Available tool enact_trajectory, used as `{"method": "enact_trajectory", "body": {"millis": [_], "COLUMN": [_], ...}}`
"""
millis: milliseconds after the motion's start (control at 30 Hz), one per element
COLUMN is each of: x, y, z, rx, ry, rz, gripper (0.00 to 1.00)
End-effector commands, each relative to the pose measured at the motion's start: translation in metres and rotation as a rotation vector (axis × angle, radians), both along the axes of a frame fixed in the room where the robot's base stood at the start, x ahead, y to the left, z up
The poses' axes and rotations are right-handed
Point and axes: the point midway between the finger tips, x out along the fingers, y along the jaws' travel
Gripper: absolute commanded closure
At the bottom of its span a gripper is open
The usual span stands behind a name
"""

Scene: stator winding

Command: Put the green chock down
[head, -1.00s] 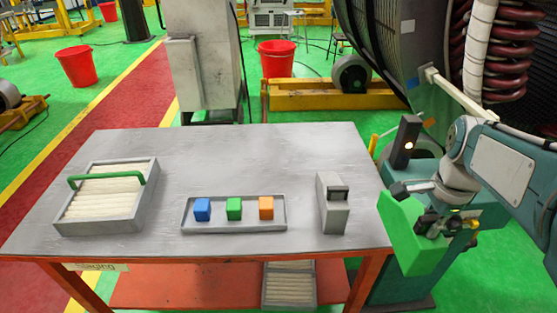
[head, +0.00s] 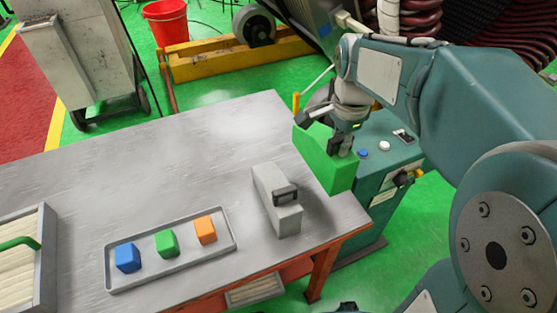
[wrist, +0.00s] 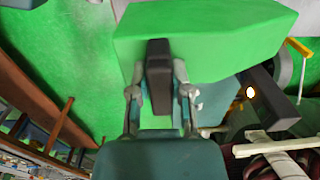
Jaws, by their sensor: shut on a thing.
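The green chock (head: 322,166) is a large wedge-shaped block held in my gripper (head: 342,142). In the head view it overlaps the right edge of the grey table (head: 215,130), with the teal cabinet just behind it to the right. It seems to be in the air; its height above the tabletop cannot be told. In the wrist view the chock (wrist: 215,40) fills the top middle, and my gripper (wrist: 160,85) is shut at its near side around a dark part.
A grey block-shaped device (head: 275,200) stands near the table's right end. A tray (head: 180,265) holds blue, green and orange cubes. A box with a green handle (head: 18,243) is at the left. The teal cabinet (head: 378,170) has buttons. The table's back middle is clear.

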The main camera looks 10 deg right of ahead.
Motion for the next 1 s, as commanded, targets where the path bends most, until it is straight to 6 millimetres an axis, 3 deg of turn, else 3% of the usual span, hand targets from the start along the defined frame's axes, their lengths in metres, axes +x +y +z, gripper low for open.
{"method": "enact_trajectory", "body": {"millis": [300, 700, 1000], "x": [0.0, 0.0, 0.001], "y": [0.002, 0.001, 0.001], "z": [-0.047, -0.094, -0.1], "rx": [-0.001, -0.001, -0.001], "ry": [0.002, 0.002, -0.003], "rz": [0.001, 0.001, 0.001], "gripper": [1.0, 1.0, 1.0]}}
